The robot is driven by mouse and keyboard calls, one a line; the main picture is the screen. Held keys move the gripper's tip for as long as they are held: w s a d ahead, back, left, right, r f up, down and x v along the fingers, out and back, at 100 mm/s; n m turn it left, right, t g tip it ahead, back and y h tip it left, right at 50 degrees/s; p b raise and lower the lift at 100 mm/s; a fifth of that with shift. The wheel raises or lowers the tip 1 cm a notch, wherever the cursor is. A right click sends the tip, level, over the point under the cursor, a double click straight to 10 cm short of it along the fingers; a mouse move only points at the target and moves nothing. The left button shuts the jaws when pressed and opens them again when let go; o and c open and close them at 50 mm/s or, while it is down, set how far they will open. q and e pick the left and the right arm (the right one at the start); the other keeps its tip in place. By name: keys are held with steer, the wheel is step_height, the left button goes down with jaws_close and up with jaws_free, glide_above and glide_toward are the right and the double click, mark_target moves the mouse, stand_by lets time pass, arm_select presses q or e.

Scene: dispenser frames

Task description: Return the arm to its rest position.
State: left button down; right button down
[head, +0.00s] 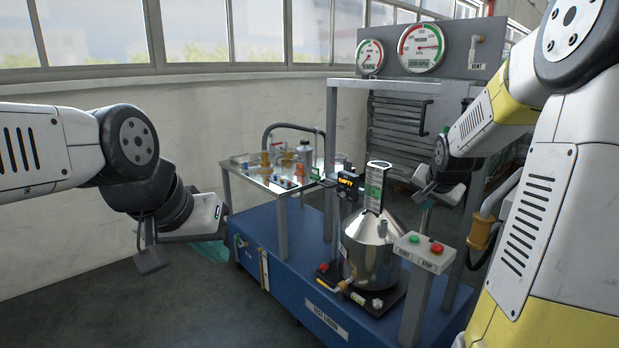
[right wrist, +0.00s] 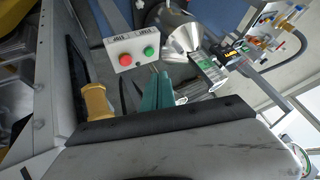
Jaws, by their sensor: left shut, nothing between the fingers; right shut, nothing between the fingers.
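My left arm comes in from the left in the head view. Its gripper (head: 214,250) hangs over the floor left of the blue cart, with teal fingers partly hidden behind the wrist; it is shut and empty. My right arm comes in from the right, white and yellow. Its gripper (head: 424,213) is near the frame behind the button box, shut and empty. In the right wrist view the teal fingers (right wrist: 158,92) are together with nothing between them, apart from the button box and the steel vessel.
The blue cart (head: 290,262) carries a steel conical vessel (head: 371,250), a button box (head: 424,252) with green and red buttons, and a side table (head: 262,179) with fittings. Two gauges (head: 421,47) top the grey frame. A yellow handle (head: 482,232) stands close to my right arm. Floor at left is clear.

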steer(key=s+a+r+n+y, duration=0.1)
steer(key=s+a+n, duration=0.2)
steer(key=s, duration=0.6)
steer(key=s+a+r+n+g+y, duration=0.1)
steer(key=s+a+r+n, duration=0.1)
steer(key=s+a, duration=0.6)
steer(key=s+a+r+n+y, duration=0.1)
steer(key=s+a+r+n, duration=0.1)
steer(key=s+a, duration=0.4)
steer(key=s+n, duration=0.1)
steer(key=s, duration=0.3)
steer(key=shift+r+n+g+y, duration=0.2)
steer(key=shift+n+g+y, duration=0.1)
steer(key=shift+g, duration=0.1)
